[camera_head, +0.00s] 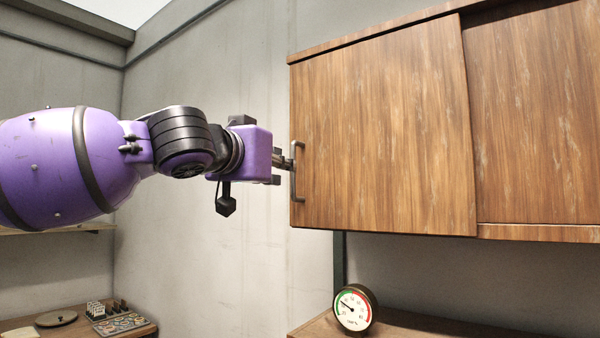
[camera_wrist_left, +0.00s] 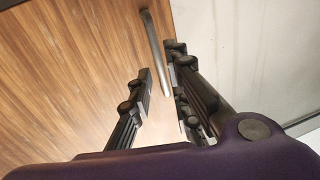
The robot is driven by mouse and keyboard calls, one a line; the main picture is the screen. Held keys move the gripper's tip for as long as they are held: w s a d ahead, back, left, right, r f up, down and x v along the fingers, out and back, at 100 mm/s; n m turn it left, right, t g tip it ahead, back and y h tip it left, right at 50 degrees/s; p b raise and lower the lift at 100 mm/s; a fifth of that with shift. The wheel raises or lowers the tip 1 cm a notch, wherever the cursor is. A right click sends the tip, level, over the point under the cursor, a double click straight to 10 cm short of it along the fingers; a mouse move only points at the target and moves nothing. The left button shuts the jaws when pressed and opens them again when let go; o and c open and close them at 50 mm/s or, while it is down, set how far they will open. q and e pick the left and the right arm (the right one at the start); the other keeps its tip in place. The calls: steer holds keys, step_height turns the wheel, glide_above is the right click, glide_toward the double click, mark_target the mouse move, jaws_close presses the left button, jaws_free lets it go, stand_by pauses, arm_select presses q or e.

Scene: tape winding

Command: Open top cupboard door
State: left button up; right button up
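The top cupboard's left wooden door (camera_head: 385,130) overlaps the right panel (camera_head: 535,120), which sits further back. A metal bar handle (camera_head: 299,172) stands upright near the left door's left edge. My left gripper (camera_head: 287,162) is at the handle, reaching in from the left. In the left wrist view, the gripper (camera_wrist_left: 160,62) has its two fingers apart, and the handle (camera_wrist_left: 155,50) runs between the fingertips. The fingers do not look closed on it; exact contact cannot be told. My right gripper is in neither view.
Below the cupboard, a round gauge (camera_head: 354,309) stands on a wooden surface (camera_head: 420,330). A low table (camera_head: 140,329) at the bottom left holds a round lid (camera_head: 56,318) and a tray of small parts (camera_head: 122,322). The wall (camera_head: 210,75) left of the cupboard is bare.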

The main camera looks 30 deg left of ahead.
arm_select(q)
steer(key=b, duration=0.2)
glide_above(294, 193)
steer(key=shift+w+a+r, duration=0.2)
steer(key=shift+a+r, duration=0.05)
steer(key=shift+r, duration=0.15)
jaws_close()
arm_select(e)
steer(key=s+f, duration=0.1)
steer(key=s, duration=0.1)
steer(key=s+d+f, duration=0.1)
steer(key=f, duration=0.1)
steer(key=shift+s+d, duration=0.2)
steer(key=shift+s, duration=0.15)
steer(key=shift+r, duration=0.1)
